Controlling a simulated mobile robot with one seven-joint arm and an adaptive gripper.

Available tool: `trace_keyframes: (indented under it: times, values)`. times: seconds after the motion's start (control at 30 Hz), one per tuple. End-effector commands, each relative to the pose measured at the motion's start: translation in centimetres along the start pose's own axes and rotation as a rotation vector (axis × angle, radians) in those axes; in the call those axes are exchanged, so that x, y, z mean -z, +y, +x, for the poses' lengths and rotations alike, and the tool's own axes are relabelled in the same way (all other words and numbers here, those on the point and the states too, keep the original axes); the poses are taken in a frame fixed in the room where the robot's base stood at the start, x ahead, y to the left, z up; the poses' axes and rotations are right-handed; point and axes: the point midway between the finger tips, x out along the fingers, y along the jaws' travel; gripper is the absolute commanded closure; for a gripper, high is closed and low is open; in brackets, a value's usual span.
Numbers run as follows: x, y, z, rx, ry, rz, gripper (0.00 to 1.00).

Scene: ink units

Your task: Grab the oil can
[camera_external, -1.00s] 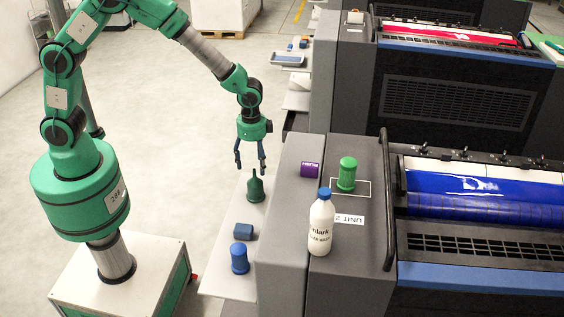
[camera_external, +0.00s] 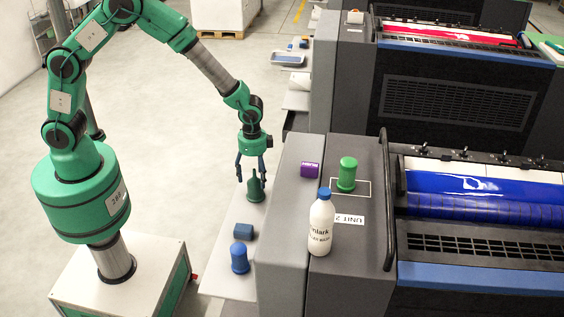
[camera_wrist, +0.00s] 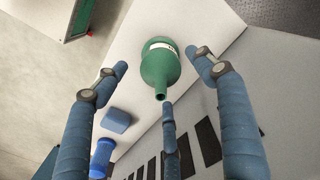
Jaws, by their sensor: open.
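The oil can (camera_external: 256,191) is dark green with a narrow spout and stands upright on the pale side shelf (camera_external: 226,283). In the wrist view the oil can (camera_wrist: 160,66) shows a white label, with its spout toward the camera. My gripper (camera_external: 251,180) is open and points down, its blue fingers at the height of the spout. In the wrist view my gripper's fingers (camera_wrist: 162,80) spread around the can, with a gap on either side. I see no finger touching it.
The grey press housing (camera_external: 290,200) rises close on the right, carrying a white bottle (camera_external: 321,225), a green jar (camera_external: 347,174) and a purple box (camera_external: 310,170).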

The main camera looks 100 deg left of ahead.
Motion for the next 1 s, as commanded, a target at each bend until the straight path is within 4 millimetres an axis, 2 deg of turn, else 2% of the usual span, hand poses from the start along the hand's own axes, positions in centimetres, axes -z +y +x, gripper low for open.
trace_keyframes:
  times: [0.2, 0.37, 0.97, 1.0]
  values:
    - [0.0, -0.1, 2.8, -0.001, -0.002, 0.000, 0.30]
    - [0.0, -0.1, 4.1, 0.000, -0.001, 0.000, 0.30]
    - [0.0, -0.1, 4.3, 0.000, 0.000, 0.000, 0.30]
    - [0.0, -0.1, 4.3, 0.000, 0.000, 0.000, 0.34]
